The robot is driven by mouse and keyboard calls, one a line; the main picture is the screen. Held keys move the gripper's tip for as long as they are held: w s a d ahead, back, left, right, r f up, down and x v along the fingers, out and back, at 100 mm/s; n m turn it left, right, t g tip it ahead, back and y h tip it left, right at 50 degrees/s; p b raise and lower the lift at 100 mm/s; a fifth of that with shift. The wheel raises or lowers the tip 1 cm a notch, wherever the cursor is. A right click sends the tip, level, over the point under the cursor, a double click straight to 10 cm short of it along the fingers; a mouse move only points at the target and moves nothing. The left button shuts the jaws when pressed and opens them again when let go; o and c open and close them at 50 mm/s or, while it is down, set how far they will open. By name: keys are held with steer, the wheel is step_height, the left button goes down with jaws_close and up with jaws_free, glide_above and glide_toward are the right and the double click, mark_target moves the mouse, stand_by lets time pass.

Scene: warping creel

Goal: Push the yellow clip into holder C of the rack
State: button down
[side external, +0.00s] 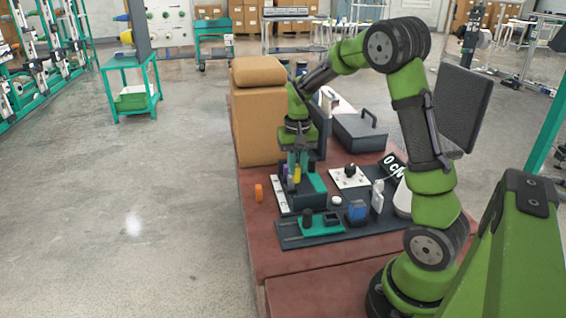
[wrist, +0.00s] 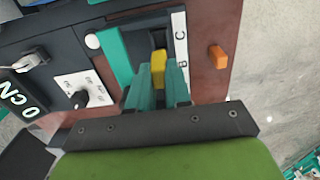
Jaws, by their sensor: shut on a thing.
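The yellow clip (wrist: 158,68) is between the two teal fingers of my gripper (wrist: 160,84), which is shut on it. It also shows as a small yellow piece in the side external view (side external: 298,174), below my gripper (side external: 298,160). The rack (wrist: 116,50) is dark and teal, with a white strip (wrist: 181,22) lettered C and B. The clip and fingertips are over the rack, beside the strip between the letters B and C. A dark slot shows just beyond the clip, near C. I cannot tell whether the clip touches the holder.
An orange block (wrist: 218,57) lies on the reddish table beside the rack. A white plate with a black knob (wrist: 82,98) and a white round button (wrist: 92,41) are on the other side. A tan box (side external: 258,120) stands close behind my gripper.

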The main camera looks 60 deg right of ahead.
mark_target(296, 182)
steer(key=shift+f, duration=2.05)
steer(key=shift+f, duration=0.35)
steer(key=shift+f, duration=0.55)
steer(key=shift+f, duration=0.55)
steer(key=c, duration=1)
jaws_free()
steer(key=shift+o, duration=0.5)
steer(key=shift+o, duration=0.8)
